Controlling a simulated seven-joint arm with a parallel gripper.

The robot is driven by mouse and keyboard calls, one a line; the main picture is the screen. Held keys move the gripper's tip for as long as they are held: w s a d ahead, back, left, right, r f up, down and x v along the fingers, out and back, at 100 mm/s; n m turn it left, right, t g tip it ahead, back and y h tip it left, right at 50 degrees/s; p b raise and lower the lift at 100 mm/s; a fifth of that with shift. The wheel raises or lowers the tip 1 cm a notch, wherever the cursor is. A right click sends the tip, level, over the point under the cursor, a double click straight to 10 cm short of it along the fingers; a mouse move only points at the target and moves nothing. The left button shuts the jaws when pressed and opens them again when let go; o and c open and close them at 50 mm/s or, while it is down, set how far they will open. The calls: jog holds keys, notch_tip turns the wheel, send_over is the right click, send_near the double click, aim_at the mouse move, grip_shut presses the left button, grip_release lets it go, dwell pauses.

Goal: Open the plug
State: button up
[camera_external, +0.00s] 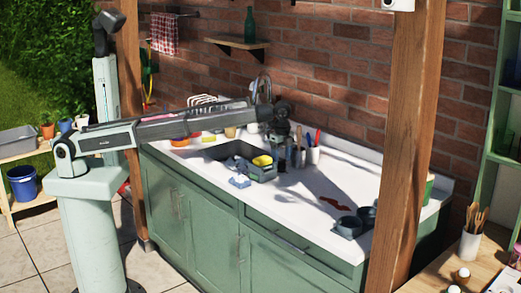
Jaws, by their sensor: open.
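My gripper (282,163) hangs fingers down over the white counter (312,192), just right of the sink (230,150). It is open; its fingers are small and dark here, and I see nothing held between them. The dark sink basin is recessed in the counter, and its floor is mostly hidden. I cannot make out a plug.
A grey caddy (262,174) with a yellow item (263,161) stands close left of my gripper. Dark pots (349,227) sit farther right.

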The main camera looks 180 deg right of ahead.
jog(key=c, duration=1.1)
jog(key=shift+o, duration=0.2)
